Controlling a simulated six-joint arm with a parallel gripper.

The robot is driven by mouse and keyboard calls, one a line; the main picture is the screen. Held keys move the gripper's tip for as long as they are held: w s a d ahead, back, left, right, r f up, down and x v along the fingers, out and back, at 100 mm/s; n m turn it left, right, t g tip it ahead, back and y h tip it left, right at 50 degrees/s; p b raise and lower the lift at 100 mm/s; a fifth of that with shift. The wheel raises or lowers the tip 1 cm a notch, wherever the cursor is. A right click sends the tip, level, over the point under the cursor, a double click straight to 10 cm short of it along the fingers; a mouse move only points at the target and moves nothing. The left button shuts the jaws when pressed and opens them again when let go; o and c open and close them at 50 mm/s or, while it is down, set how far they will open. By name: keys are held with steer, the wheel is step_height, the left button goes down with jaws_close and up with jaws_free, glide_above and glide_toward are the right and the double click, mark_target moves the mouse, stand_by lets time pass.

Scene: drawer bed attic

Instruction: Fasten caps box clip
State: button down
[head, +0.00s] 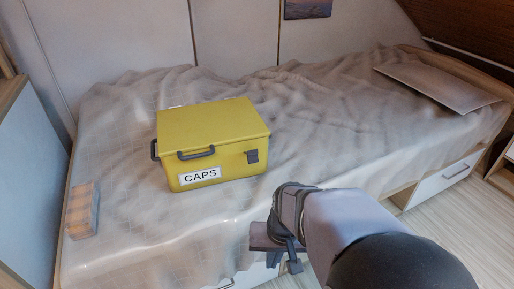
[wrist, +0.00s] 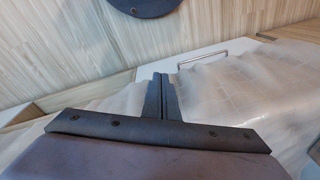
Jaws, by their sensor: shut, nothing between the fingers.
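A yellow box (head: 212,140) with a white CAPS label (head: 200,176) stands on the bed, left of centre in the head view. Its lid is down. A dark clip (head: 252,157) is on its front at the right; I cannot tell whether it is latched. A dark handle (head: 196,153) is on the front, left of the clip. My gripper (head: 292,262) is in front of the bed's near edge, below and right of the box and apart from it. In the wrist view my gripper (wrist: 161,80) has its fingers together with nothing between them; the box is out of that view.
A wrinkled sheet covers the bed (head: 310,110). A small orange-and-grey block (head: 83,210) lies at the bed's left edge. A flat grey panel (head: 436,85) lies at the far right. A drawer (head: 445,178) is under the bed. Sheet right of the box is clear.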

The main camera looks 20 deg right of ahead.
mark_target(251, 157)
steer(key=w+r+m+t+p, duration=0.1)
steer(key=w+r+m+p, duration=0.1)
steer(key=r+m+p, duration=0.3)
steer(key=w+r+m+t+p, duration=0.1)
steer(key=w+r+p, duration=0.1)
steer(key=r, duration=0.4)
steer(key=w+d+r+m+t, duration=0.2)
steer(key=w+m, duration=0.2)
steer(key=m, duration=0.9)
steer(key=w+d+r+m+t+h, duration=0.1)
steer(key=w+m, duration=0.3)
steer(key=m, duration=0.9)
steer(key=shift+d+r+m+t+h, duration=0.3)
steer(key=shift+d+r+t, duration=0.45)
steer(key=shift+t, duration=0.05)
steer(key=shift+w+f, duration=0.1)
steer(key=b+x, duration=0.7)
steer(key=x, duration=0.2)
steer(key=shift+f, duration=0.35)
steer(key=shift+w+d+r+p, duration=0.1)
steer(key=shift+w+r+p, duration=0.5)
steer(key=shift+r+p, duration=0.25)
steer(key=shift+w+r+p, duration=0.6)
steer(key=shift+r, duration=0.35)
